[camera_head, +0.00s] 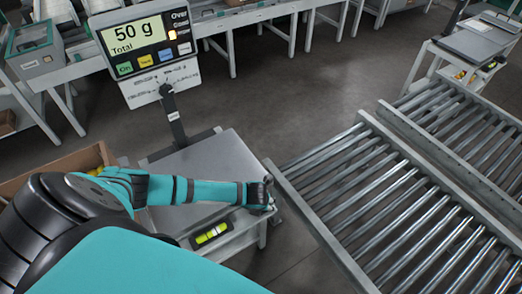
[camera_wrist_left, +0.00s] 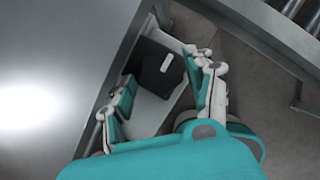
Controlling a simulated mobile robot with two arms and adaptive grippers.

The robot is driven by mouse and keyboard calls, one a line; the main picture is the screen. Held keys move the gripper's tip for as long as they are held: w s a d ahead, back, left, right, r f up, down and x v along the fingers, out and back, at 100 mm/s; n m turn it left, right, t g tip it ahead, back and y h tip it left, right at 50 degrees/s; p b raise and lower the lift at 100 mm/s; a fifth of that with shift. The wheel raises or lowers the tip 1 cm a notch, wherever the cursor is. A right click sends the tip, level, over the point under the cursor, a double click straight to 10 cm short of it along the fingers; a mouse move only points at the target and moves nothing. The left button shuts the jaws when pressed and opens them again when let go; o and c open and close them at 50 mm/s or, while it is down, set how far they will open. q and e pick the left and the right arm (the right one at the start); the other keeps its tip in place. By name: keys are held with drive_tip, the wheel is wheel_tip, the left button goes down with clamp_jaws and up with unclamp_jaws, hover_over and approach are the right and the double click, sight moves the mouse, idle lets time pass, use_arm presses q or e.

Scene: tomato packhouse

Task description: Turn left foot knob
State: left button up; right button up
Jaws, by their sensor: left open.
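A dark foot knob (camera_wrist_left: 152,72) with a small white mark on its top shows in the left wrist view, beside the edge of the scale. My left gripper (camera_wrist_left: 160,74) is open, with one finger on each side of the knob; I cannot tell whether they touch it. In the head view my left gripper (camera_head: 264,194) is at the right edge of the weighing platform (camera_head: 213,157), where the knob is hidden. A yellow-green spirit level (camera_head: 211,234) is at the scale's near edge. The scale's display (camera_head: 143,47) reads 50 g Total. My right gripper is not in view.
A roller conveyor (camera_head: 385,205) stands right of the scale, with a narrow floor gap between. A cardboard box (camera_head: 62,165) is at the left, partly behind my arm. Grey benches stand at the back. A second scale (camera_head: 468,44) is at the top right.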

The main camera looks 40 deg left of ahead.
use_arm(q)
drive_tip(key=shift+w+f, duration=0.1)
drive_tip(key=shift+f, duration=0.15)
drive_tip(key=c, duration=0.9)
drive_tip(key=shift+o, duration=0.2)
